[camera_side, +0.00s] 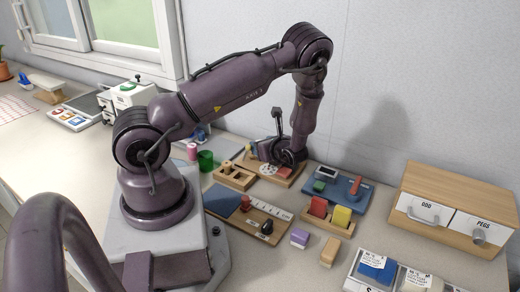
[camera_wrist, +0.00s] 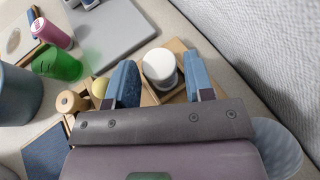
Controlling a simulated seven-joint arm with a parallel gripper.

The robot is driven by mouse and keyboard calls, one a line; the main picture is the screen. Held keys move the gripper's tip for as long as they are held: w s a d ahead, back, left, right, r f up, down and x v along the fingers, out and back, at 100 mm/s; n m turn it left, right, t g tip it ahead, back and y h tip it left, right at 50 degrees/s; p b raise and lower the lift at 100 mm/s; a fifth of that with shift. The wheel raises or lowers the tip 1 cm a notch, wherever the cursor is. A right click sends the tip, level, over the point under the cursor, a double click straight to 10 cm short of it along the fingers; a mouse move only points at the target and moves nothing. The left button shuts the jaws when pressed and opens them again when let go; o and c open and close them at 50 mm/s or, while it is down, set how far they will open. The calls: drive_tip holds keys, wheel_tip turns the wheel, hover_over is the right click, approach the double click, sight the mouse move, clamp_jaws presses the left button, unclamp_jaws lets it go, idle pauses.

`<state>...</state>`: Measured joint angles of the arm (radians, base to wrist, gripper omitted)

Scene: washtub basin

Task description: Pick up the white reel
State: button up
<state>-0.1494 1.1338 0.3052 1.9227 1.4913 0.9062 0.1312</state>
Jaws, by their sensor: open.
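The white reel (camera_wrist: 160,66) shows in the wrist view as a short cylinder with a round, pale top. It stands at a light wooden tray, between the two blue fingers of my gripper (camera_wrist: 160,62). The fingers are apart, one on each side of the reel, with a visible gap at least on the left. I cannot tell how far above or around the reel the fingertips are. In the side view my gripper (camera_side: 281,158) is low over a wooden tray (camera_side: 284,180) near the wall, and I cannot clearly make out the reel there.
The wall (camera_wrist: 265,45) is close on the right. A blue tray (camera_side: 337,188) and a drawer box (camera_side: 455,210) stand farther right.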

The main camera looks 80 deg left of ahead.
drive_tip(key=c, duration=0.7)
drive_tip(key=shift+c, duration=0.2)
drive_tip(key=shift+r, duration=0.15)
